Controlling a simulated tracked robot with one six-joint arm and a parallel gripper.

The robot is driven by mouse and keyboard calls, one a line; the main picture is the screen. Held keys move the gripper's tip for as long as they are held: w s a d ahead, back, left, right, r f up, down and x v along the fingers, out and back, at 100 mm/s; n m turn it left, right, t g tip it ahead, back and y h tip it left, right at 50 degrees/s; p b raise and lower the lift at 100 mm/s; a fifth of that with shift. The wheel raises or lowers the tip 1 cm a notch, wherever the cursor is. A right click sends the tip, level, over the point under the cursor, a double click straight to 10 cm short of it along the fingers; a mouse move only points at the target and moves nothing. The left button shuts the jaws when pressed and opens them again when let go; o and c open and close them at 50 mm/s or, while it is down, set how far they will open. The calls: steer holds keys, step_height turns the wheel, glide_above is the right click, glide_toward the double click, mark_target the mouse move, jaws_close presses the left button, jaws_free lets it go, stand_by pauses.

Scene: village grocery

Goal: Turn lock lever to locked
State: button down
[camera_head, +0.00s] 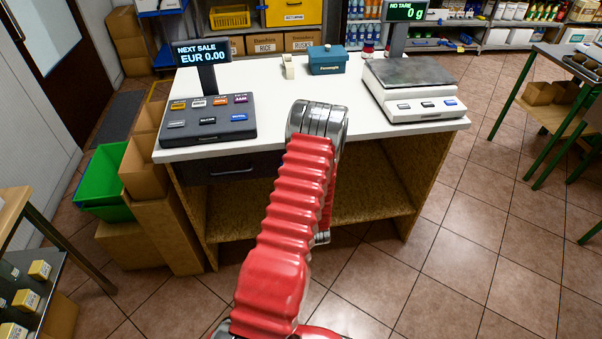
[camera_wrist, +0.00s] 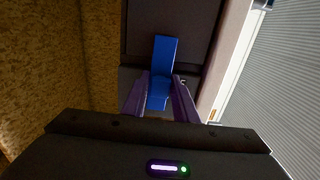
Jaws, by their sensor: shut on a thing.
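A blue lock lever (camera_wrist: 165,52) shows in the wrist view, on the face of a dark panel (camera_wrist: 135,30). It points roughly up the picture with a slight lean to the right. My gripper (camera_wrist: 161,84) has its two fingers shut on the lower part of the lever, one on each side. In the head view my red arm reaches to the front of the counter and hides my gripper and the lever. Whether any lock marking is by the lever cannot be made out.
The white counter (camera_head: 270,100) carries a till (camera_head: 212,128), a scale (camera_head: 425,95) and a teal box (camera_head: 327,61). A dark drawer (camera_head: 215,170) is under its top. A green crate (camera_head: 100,178) and cardboard boxes stand at the left.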

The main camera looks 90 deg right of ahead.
steer(key=shift+f, duration=0.1)
stand_by(0.3)
steer(key=c, duration=1.5)
jaws_free()
steer(key=v, duration=1.4)
